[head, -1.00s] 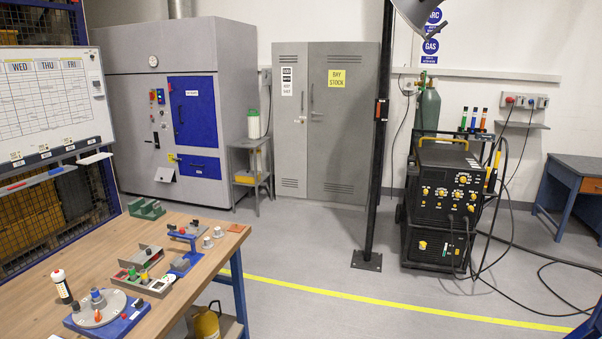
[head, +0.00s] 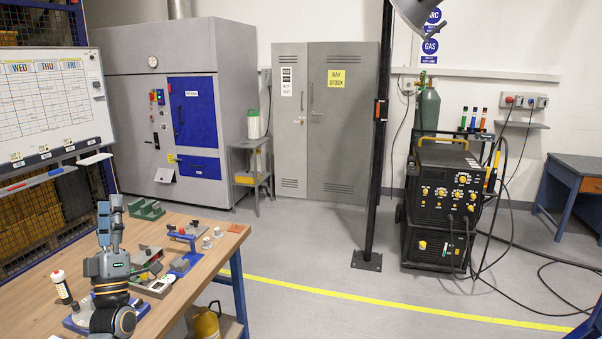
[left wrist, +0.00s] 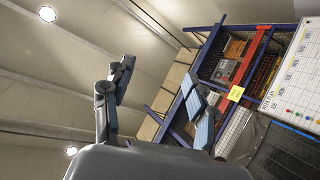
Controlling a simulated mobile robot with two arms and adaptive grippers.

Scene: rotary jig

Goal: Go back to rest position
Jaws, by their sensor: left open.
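My left gripper (head: 110,216) stands upright over the left part of the wooden bench in the head view, fingers pointing up. In the left wrist view my left gripper (left wrist: 160,105) has its two fingers spread apart with nothing between them. The rotary jig (head: 78,318), on a blue base, is on the bench and largely hidden behind my left wrist. My right gripper is not in view.
A whiteboard (head: 50,100) stands at left. The floor right of the bench is open up to the black post (head: 375,150).

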